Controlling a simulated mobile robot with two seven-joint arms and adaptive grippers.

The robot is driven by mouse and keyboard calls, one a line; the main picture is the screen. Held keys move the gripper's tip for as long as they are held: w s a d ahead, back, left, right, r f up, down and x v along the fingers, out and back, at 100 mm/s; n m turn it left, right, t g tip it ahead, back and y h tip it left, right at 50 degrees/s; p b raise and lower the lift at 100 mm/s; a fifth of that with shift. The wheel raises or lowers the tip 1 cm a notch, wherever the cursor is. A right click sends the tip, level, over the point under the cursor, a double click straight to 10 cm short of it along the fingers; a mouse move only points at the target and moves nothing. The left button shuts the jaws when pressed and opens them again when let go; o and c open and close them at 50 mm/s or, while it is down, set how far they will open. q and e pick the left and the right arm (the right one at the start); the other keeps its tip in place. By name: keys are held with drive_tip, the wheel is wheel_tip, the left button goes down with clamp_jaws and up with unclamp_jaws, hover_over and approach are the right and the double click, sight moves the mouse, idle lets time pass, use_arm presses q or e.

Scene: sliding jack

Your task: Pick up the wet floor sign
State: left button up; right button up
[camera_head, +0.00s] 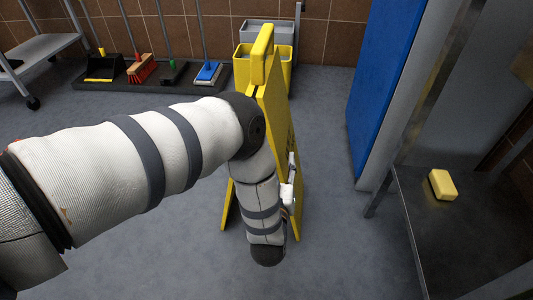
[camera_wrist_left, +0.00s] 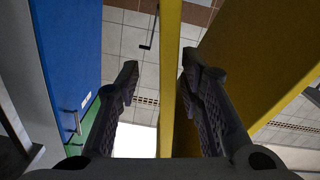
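The yellow wet floor sign (camera_head: 275,105) stands upright and spread on the grey floor in the middle of the head view. My left arm crosses in front of it and hides much of its lower part. My left gripper (camera_wrist_left: 160,68) shows clearly in the left wrist view, which looks upward. Its two dark fingers are open. A narrow yellow panel of the sign (camera_wrist_left: 169,70) shows in the gap between them, with a wider yellow panel behind the right finger. I see no clear contact. My right gripper is in neither view.
A yellow and grey mop bucket (camera_head: 280,65) is behind the sign. Brooms and a dustpan (camera_head: 103,68) line the back wall. A blue door panel (camera_head: 380,75) stands right. A metal shelf holds a yellow sponge (camera_head: 442,184). Floor around the sign is clear.

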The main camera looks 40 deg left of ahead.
sight(281, 144)
use_arm(q)
drive_tip(key=x, duration=0.2)
drive_tip(key=b+x, duration=0.1)
drive_tip(key=x, duration=0.1)
drive_tip(key=b+x, duration=0.1)
drive_tip(key=x, duration=0.1)
drive_tip(key=shift+a+f, duration=0.25)
drive_tip(key=shift+a, duration=0.1)
drive_tip(key=shift+w+a+r, duration=0.1)
drive_tip(key=shift+w, duration=0.1)
clamp_jaws()
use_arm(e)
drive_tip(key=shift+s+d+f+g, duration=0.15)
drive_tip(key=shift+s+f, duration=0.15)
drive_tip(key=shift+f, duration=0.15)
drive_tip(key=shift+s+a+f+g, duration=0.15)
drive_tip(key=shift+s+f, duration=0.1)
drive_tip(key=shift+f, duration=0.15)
use_arm(q)
drive_tip(key=shift+r, duration=0.15)
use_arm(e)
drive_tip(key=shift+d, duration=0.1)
